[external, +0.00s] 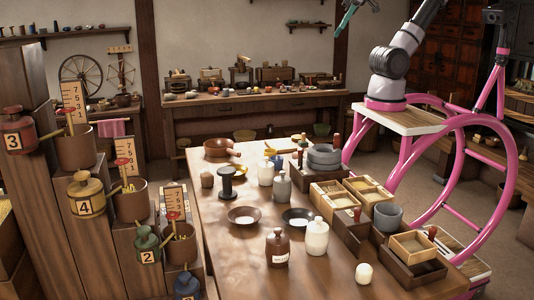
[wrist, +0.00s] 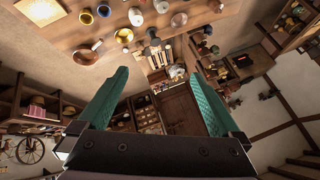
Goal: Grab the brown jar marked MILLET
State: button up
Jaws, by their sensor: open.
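A brown jar with a pale label (external: 278,247) stands upright on the near part of the wooden table (external: 237,262). The label's lettering is too small to read surely. A cream jar (external: 317,236) stands just right of it. My gripper (external: 350,12) is high above the far end of the table, partly cut off by the top edge, far from the brown jar. In the wrist view my gripper (wrist: 158,75) has its green fingers spread wide with nothing between them. I cannot pick out the brown jar surely in the wrist view.
A grey jar (external: 282,187) and a white jar (external: 265,173) stand farther back. Two shallow bowls (external: 244,215) (external: 298,217) lie behind the brown jar. Wooden boxes (external: 368,192) line the right side. A white candle (external: 364,273) stands front right. Stepped shelves with numbered pots (external: 86,195) rise at left.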

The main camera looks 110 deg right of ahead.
aim_at(278, 246)
dwell(0.5)
jog(key=w+a+f+m+g+y, duration=0.2)
jog(key=w+a+f+g+y, duration=0.15)
jog(key=w+a, duration=1.05)
jog(key=w+a+f+m+g+y, duration=0.35)
jog(key=w+a+f, duration=0.55)
jog(key=w+f, duration=0.4)
jog(key=w+a+f+m+t+y, duration=0.1)
jog(key=w+a+f+m, duration=0.2)
jog(key=f, duration=0.8)
jog(key=w+a+f+m+y, duration=0.2)
jog(key=w+a+f+m, duration=0.1)
jog(key=f, duration=0.7)
jog(key=w+a+f+m+t+y, duration=0.1)
jog(key=w+a+f+m+y, duration=0.1)
jog(key=w+a+f+m, duration=0.2)
jog(key=shift+a+f+m+t, duration=0.1)
jog(key=shift+a+f, duration=0.4)
jog(key=shift+f, duration=0.8)
jog(key=shift+a+f+m+t, duration=0.1)
jog(key=shift+a+f, duration=0.45)
jog(key=shift+f, duration=0.7)
jog(key=shift+a+f+m+t, duration=0.1)
jog(key=shift+a+f, duration=0.4)
jog(key=shift+f, duration=0.8)
jog(key=x, duration=1)
jog(key=shift+a+f, duration=0.25)
jog(key=shift+f, duration=0.1)
grip_shut()
